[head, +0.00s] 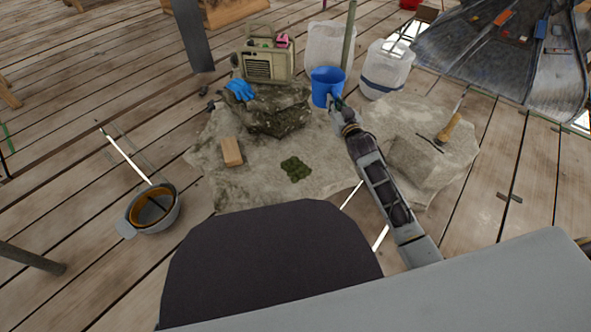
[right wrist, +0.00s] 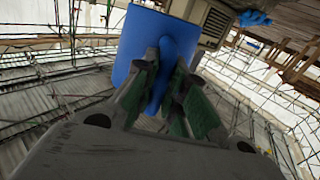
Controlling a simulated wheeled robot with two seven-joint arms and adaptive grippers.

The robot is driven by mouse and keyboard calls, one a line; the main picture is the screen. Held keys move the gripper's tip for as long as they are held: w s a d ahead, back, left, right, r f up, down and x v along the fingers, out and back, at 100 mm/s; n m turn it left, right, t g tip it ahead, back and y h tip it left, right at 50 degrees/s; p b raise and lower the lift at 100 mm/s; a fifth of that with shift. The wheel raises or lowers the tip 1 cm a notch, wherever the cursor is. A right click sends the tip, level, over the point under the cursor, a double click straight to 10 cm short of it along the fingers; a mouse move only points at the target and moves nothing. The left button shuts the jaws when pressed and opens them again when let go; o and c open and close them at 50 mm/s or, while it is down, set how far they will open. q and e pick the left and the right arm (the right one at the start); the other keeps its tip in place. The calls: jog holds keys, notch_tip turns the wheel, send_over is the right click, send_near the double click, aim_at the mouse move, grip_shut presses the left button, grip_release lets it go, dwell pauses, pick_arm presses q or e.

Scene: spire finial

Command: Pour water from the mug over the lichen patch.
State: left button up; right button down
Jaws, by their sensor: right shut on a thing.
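The blue mug (head: 325,82) is near the back of the stone slab in the head view, in front of a white jug. My right gripper (head: 337,101) is shut on the mug. The dark green lichen patch (head: 296,168) lies on the slab's front part, below and left of the mug. My left gripper is not in view.
The pale stone slab (head: 250,187) holds a tan block (head: 231,151), blue gloves (head: 240,90) on a darker stone, and a wooden-handled tool (head: 448,128). A radio (head: 268,66) and white jugs (head: 386,72) stand behind. A grey pan (head: 153,209) sits left on the planks.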

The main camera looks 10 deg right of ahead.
jog(key=w+d+r+m+h, duration=0.1)
jog(key=w+d+r, duration=0.4)
jog(key=d+r, duration=0.7)
jog(key=w+d+r+m+h, duration=0.2)
jog(key=w+d+r+h, duration=0.2)
jog(key=d+r, duration=0.8)
jog(key=w+d, duration=0.1)
jog(key=d, duration=0.1)
jog(key=shift+d+r+g, duration=0.15)
jog(key=shift+d+g, duration=0.15)
jog(key=shift+d+f+h, duration=0.2)
jog(key=shift+h, duration=0.1)
notch_tip(320, 180, down, 13)
jog(key=n+y, duration=0.2)
jog(key=y, duration=0.2)
jog(key=shift+s+d+r, duration=0.15)
jog(key=shift+s+r, duration=0.05)
dwell(1.0)
jog(key=shift+f, duration=0.15)
